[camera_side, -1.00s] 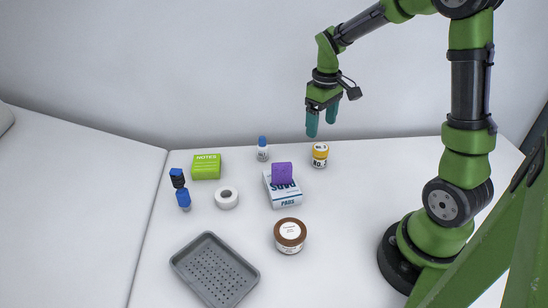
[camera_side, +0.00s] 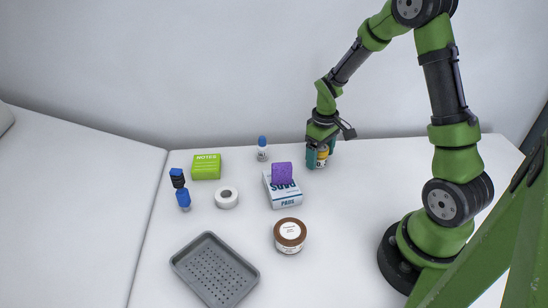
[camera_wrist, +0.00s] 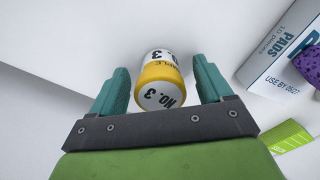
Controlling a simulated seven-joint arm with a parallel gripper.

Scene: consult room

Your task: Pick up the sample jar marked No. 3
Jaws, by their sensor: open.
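The sample jar (camera_wrist: 161,78) has a yellow lid and a white label, and its top reads "NO. 3" in the wrist view. In the side view the jar (camera_side: 322,157) stands on the table near the wall, partly hidden by my fingers. My gripper (camera_side: 320,155) is lowered around it with its teal fingers pointing down. In the wrist view my gripper (camera_wrist: 160,85) is open, with one finger on each side of the jar and a visible gap on both sides.
A pads box (camera_side: 284,194) with a purple sponge-like block (camera_side: 282,173) on it stands left of the jar. A small blue-capped bottle (camera_side: 262,149), a green notes block (camera_side: 206,167), a white roll (camera_side: 226,197), a brown-lidded jar (camera_side: 290,235) and a grey tray (camera_side: 213,270) stand farther off.

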